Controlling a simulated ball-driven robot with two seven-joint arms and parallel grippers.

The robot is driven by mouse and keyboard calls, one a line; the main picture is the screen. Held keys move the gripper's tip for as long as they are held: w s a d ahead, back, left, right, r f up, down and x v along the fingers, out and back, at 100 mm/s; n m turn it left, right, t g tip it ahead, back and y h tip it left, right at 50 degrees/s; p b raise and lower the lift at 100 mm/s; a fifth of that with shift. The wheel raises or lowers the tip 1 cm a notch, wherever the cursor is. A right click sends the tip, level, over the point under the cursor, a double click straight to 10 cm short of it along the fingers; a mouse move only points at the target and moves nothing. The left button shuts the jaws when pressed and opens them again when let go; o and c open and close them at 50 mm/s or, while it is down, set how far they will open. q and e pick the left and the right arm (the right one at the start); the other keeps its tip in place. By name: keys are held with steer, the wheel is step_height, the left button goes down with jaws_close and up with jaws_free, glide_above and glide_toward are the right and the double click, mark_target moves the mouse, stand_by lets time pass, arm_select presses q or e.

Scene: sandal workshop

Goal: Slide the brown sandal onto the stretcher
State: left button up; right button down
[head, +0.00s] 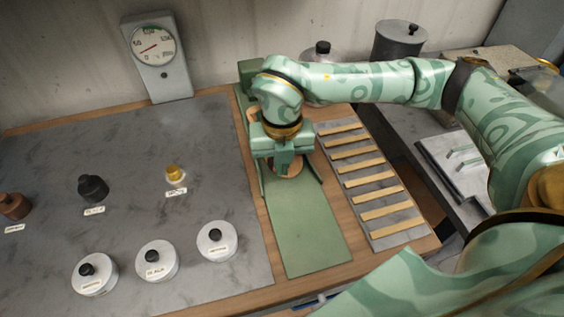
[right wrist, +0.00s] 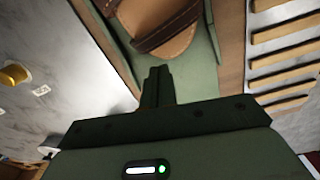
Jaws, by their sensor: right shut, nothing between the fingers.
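The brown sandal (right wrist: 168,32) lies on a green board (right wrist: 206,55), with a tan sole and dark brown straps; the top of the wrist view cuts it off. A green block (head: 246,72) stands at the board's far end. My arm hides what lies between, and I cannot make out the stretcher.
A slatted grey rack (head: 378,196) is right of the board. On the grey mat at left are white lidded jars (head: 157,262), a black bottle (head: 93,188) and a yellow-topped jar (head: 175,175). A dial gauge (head: 157,60) stands at the back. The board's near part is clear.

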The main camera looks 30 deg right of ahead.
steer(key=shift+w+d, duration=0.35)
steer(key=shift+w, duration=0.5)
steer(key=shift+w, duration=0.1)
steer(key=shift+w+d, duration=0.4)
steer(key=shift+w, duration=0.5)
steer(key=shift+w+d, duration=0.4)
steer(key=shift+w, duration=0.45)
